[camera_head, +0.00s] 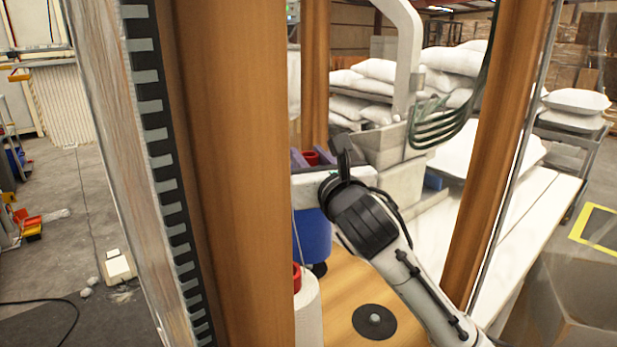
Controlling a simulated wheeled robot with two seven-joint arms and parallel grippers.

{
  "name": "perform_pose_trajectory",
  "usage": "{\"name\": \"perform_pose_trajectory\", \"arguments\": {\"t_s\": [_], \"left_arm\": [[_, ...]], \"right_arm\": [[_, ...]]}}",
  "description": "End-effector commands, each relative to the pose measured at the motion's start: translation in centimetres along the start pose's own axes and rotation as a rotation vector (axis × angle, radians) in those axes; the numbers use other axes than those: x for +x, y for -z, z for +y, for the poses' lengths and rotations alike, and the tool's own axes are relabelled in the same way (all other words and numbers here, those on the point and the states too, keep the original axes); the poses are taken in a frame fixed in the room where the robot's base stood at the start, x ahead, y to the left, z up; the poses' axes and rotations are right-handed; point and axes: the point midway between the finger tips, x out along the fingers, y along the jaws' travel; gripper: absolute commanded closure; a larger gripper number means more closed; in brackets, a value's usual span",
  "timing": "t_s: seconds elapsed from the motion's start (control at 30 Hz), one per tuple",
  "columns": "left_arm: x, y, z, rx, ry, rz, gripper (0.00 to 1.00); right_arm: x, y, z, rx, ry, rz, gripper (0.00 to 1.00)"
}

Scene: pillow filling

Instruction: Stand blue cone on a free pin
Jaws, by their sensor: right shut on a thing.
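My right gripper (343,165) is raised at the middle of the view, its arm coming from the lower right. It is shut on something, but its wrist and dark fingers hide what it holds. I cannot make out a blue cone for sure. A black disc with a pale pin (374,319) stands bare on the wooden table (344,283), below the gripper. A white cone (309,315) with a red top is to the left of the disc, partly behind the wooden post. My left gripper is not in view.
A wide wooden post (238,170) blocks the centre left; another post (498,150) stands right of my arm. A blue bin (312,237) with a white top is behind the table. Grey boxes (385,150) and stacked white pillows (455,72) are farther back.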

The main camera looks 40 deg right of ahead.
Motion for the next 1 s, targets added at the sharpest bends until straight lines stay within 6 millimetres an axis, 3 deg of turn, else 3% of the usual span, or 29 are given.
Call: {"name": "perform_pose_trajectory", "arguments": {"t_s": [0.2, 0.6, 0.63, 0.73, 1.0], "left_arm": [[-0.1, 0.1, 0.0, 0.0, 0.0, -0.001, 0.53], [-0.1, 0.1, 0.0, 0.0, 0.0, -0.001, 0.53], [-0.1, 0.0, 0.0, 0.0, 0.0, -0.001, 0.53], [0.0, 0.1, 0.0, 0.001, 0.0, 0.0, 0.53], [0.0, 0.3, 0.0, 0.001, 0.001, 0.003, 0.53]], "right_arm": [[0.0, 2.9, 0.0, 0.001, 0.001, -0.001, 1.0], [0.0, 3.3, 0.0, -0.001, 0.0, -0.005, 1.0], [0.0, 3.6, 0.0, -0.001, 0.0, 0.003, 0.71], [0.0, 3.6, 0.0, 0.0, 0.0, 0.003, 0.54], [0.0, 3.6, 0.0, 0.0, 0.0, 0.002, 0.53]]}}
